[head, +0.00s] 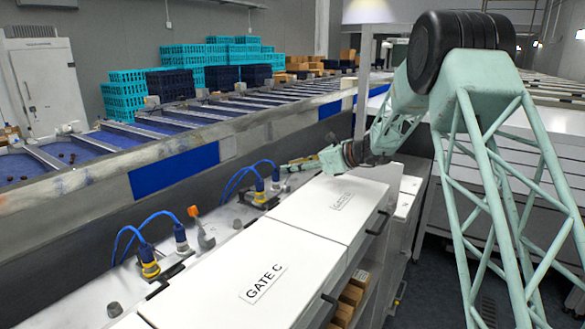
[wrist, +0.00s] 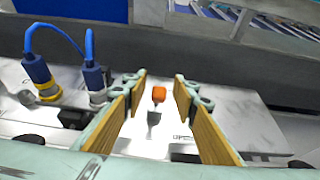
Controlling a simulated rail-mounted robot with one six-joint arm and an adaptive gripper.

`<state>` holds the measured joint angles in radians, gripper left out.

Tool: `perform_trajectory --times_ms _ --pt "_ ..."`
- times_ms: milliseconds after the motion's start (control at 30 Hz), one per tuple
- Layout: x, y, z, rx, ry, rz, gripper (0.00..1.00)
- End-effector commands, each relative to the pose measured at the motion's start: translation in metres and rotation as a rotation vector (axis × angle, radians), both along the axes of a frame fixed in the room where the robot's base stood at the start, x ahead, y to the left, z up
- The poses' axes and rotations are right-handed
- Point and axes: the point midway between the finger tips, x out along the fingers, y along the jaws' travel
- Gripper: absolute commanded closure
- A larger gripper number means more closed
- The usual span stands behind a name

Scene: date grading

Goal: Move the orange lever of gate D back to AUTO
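My gripper (wrist: 159,84) is open, with its two wood-coloured finger pads apart. In the wrist view, a lever with an orange knob (wrist: 158,95) and a pale stem shows between the fingers, with a gap on each side. It stands on a white panel (wrist: 145,145) with partly hidden lettering. In the head view, my gripper (head: 294,166) is above the panel strip behind the farther white lid (head: 320,222), whose label is too small to read surely. The lever between my fingers cannot be made out there. Another orange lever (head: 194,212) stands behind the lid marked GATE C (head: 225,270).
Blue-and-yellow connectors with looping blue cables (head: 149,262) stand along the strip; one pair (wrist: 40,75) is left of my fingers in the wrist view. A grey conveyor wall with a blue panel (head: 175,172) rises behind the strip. Teal crates (head: 122,95) are stacked farther back.

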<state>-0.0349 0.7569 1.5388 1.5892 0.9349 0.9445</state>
Motion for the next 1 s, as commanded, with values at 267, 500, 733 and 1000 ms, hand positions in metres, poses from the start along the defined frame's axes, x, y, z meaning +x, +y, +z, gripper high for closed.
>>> perform_trajectory --times_ms 267,500,733,1000 --pt "0.0001 0.0000 0.0000 0.000 0.000 0.000 0.77" --pt "0.0000 -0.0001 0.0000 0.000 0.000 0.000 0.98" --pt "0.0001 -0.0004 0.0002 -0.001 0.000 0.000 1.00" --pt "0.0013 -0.0055 0.0021 -0.013 0.007 -0.005 1.00"
